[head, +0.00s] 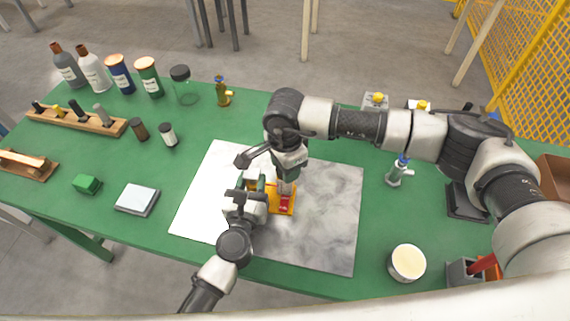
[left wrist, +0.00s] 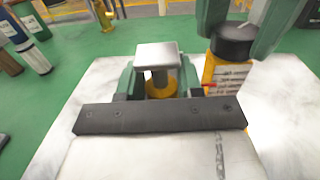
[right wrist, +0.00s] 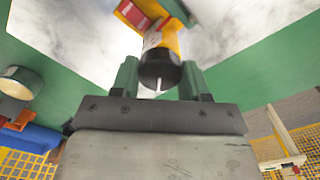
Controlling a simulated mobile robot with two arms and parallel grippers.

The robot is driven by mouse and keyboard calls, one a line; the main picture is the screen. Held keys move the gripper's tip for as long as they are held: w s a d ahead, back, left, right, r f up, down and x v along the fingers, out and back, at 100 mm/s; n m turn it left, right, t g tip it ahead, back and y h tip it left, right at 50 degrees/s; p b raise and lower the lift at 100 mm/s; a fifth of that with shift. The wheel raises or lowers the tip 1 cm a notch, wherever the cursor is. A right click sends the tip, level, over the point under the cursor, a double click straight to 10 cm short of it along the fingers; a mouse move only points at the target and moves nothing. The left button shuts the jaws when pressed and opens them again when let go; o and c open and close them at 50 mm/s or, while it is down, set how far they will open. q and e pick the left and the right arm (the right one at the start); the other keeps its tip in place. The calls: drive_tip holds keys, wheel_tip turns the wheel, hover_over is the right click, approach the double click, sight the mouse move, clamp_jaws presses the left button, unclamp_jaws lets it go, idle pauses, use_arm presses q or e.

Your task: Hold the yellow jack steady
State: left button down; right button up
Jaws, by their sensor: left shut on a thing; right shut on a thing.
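The yellow jack (head: 290,209) stands on the pale sheet, partly hidden by both my grippers in the head view. In the left wrist view, a silver square plate (left wrist: 157,55) on a yellow collar, seemingly part of the jack, sits between the fingers of my left gripper (head: 257,184), which is shut on it. Beside it is a yellow cylinder (left wrist: 220,75) with a black cap and a white label. My right gripper (head: 287,174) comes from above and is shut on that cylinder (right wrist: 160,65). I cannot tell whether the cylinder joins the jack.
The marbled sheet (head: 335,220) has free room at its right. A round cream-topped tub (head: 407,262) and a blue-topped item (head: 398,170) stand to the right. A grey block (head: 137,199), green block (head: 87,184), wooden rack (head: 75,119) and several bottles stand left.

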use_arm(q)
drive_tip(key=shift+a+f, duration=0.2)
drive_tip(key=shift+f, duration=0.1)
use_arm(e)
drive_tip(key=m, duration=0.4)
drive_tip(key=shift+d+m, duration=0.1)
drive_tip(key=shift+m, duration=1.7)
drive_tip(key=o, duration=0.9)
use_arm(q)
drive_tip(key=shift+d, duration=0.1)
use_arm(e)
drive_tip(key=shift+o, duration=0.2)
drive_tip(key=shift+r, duration=0.15)
use_arm(q)
drive_tip(key=shift+s+d, duration=0.1)
use_arm(e)
wheel_tip(320, 180, up, 12)
